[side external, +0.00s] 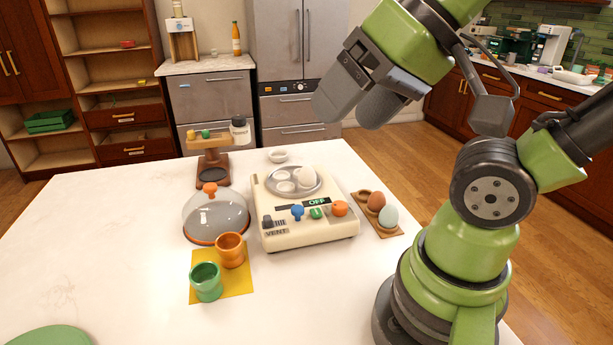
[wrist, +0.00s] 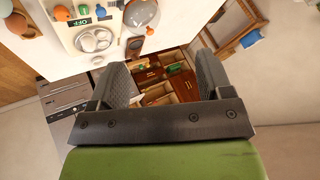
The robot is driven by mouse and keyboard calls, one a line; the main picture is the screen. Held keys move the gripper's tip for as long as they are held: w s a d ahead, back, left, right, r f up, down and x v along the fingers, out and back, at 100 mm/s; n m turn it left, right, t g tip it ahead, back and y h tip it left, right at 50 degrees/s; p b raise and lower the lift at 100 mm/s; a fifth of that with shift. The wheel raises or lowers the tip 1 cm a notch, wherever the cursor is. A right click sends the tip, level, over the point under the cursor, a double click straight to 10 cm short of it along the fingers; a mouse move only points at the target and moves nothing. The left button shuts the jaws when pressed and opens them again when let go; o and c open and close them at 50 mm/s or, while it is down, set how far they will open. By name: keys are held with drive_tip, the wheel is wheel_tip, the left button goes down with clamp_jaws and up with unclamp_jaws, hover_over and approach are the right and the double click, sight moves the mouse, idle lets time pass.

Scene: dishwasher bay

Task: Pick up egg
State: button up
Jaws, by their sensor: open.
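A white egg (side external: 305,176) sits in the round metal tray (side external: 277,190) of the cream egg cooker (side external: 310,233), at its right side. A brown egg (side external: 376,201) and a pale blue egg (side external: 388,217) stand in a wooden holder (side external: 364,197) right of the cooker. The brown egg (wrist: 17,23) and the pale egg (wrist: 5,7) also show at the top left of the wrist view. My gripper (side external: 350,108) is open and empty, high above and behind the cooker, apart from all eggs. In the wrist view its fingers (wrist: 163,62) are spread.
A glass dome (side external: 214,218) with an orange rim stands left of the cooker. Orange (side external: 231,250) and green (side external: 207,281) cups stand on a yellow mat (side external: 238,284). A wooden stand (side external: 212,170) and a small white bowl (side external: 278,155) are behind. The counter's front middle is clear.

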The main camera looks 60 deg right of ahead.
drive_tip(key=g+h, duration=0.2)
drive_tip(key=g, duration=0.5)
hover_over(307, 174)
wheel_tip(307, 174, down, 13)
drive_tip(key=shift+w+d+f+m, duration=0.15)
drive_tip(key=shift+d+f, duration=0.2)
drive_tip(key=shift+f, duration=0.2)
drive_tip(key=shift+d+f+m, duration=0.15)
drive_tip(key=shift+d+f, duration=0.15)
drive_tip(key=shift+f, duration=0.2)
wheel_tip(307, 174, down, 4)
drive_tip(key=shift+d+f, duration=0.1)
drive_tip(key=shift+f, duration=0.1)
drive_tip(key=f, duration=0.5)
drive_tip(key=shift+w+f, duration=0.2)
drive_tip(key=shift+f, duration=0.2)
drive_tip(key=shift+c, duration=0.2)
